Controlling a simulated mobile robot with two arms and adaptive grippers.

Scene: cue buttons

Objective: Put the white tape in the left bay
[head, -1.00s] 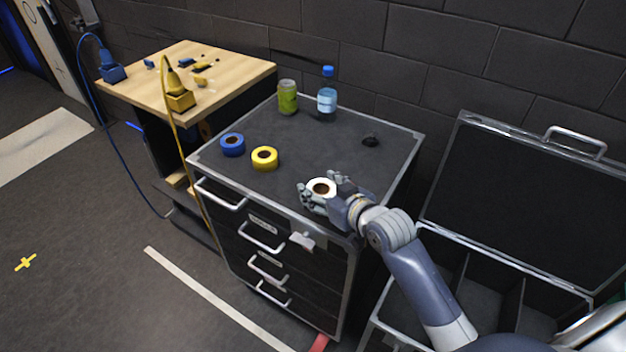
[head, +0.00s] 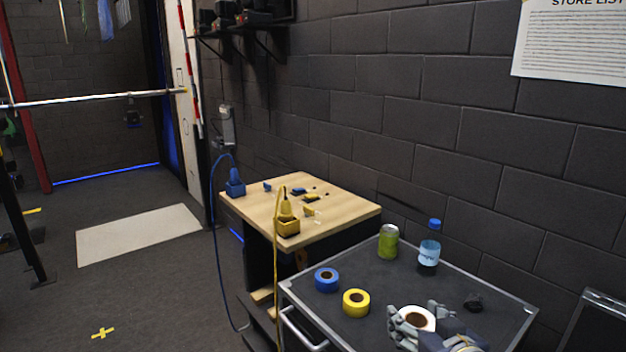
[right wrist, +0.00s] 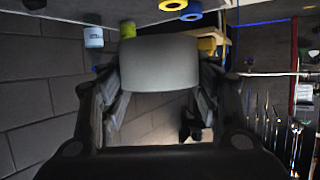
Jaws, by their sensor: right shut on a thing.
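The white tape (head: 416,319) is a white roll with a brown core, at the lower right of the head view, over the dark top of the drawer cabinet (head: 460,278). My right gripper (head: 413,330) is shut on it. In the right wrist view the white tape (right wrist: 160,63) fills the space between the fingers of the right gripper (right wrist: 160,85). The case with the bays is almost wholly out of view; only what looks like a corner of its lid (head: 600,305) shows at the right edge. My left gripper is not in view.
A blue tape (head: 327,272), a yellow tape (head: 356,310), a green can (head: 388,249), a water bottle (head: 429,256) and a small dark object (head: 473,301) are on the cabinet top. A wooden table (head: 350,207) stands behind, with a yellow cable hanging in front.

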